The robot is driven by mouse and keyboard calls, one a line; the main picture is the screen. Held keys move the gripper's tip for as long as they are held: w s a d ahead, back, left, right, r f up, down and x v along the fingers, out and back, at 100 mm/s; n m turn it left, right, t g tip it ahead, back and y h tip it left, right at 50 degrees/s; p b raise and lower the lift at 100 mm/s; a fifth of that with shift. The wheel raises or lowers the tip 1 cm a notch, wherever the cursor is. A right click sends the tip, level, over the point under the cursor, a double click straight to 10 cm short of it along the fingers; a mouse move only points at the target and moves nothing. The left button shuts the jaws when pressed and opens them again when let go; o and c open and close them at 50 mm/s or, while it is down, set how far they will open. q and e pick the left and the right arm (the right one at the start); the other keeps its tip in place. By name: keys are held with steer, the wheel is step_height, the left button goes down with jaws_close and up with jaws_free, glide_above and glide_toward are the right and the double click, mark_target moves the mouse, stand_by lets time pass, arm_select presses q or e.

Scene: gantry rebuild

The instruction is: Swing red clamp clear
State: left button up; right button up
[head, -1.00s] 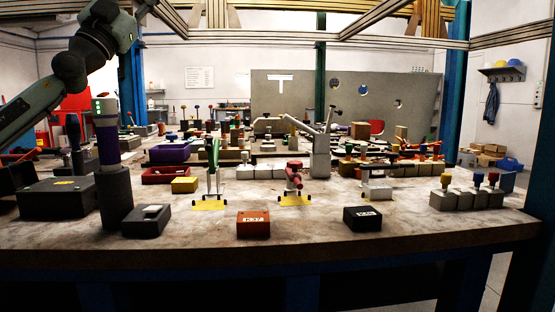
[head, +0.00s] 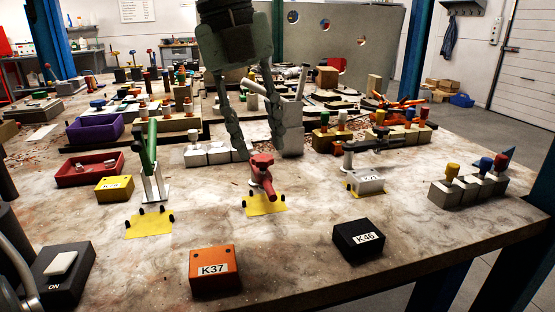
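The red clamp (head: 263,176) stands mid-table in the head view, its arm pointing toward the front over a yellow plate (head: 265,206) with black pegs. My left gripper (head: 259,153) comes down from the top of the picture. Its two fingers are spread, with the tips close behind or beside the top of the red clamp. My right gripper is not in view.
A green clamp (head: 149,160) stands upright to the left, behind another yellow plate (head: 150,223). An orange box K37 (head: 214,271) and a black box K46 (head: 358,240) sit in front. A grey clamp block (head: 367,182) is to the right. Bare tabletop lies between.

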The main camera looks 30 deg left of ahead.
mark_target(270, 191)
arm_select(q)
steer(key=x, duration=0.7)
steer(key=shift+s+f, duration=0.1)
steer(key=shift+f, duration=0.3)
steer(key=shift+c, duration=0.4)
jaws_close()
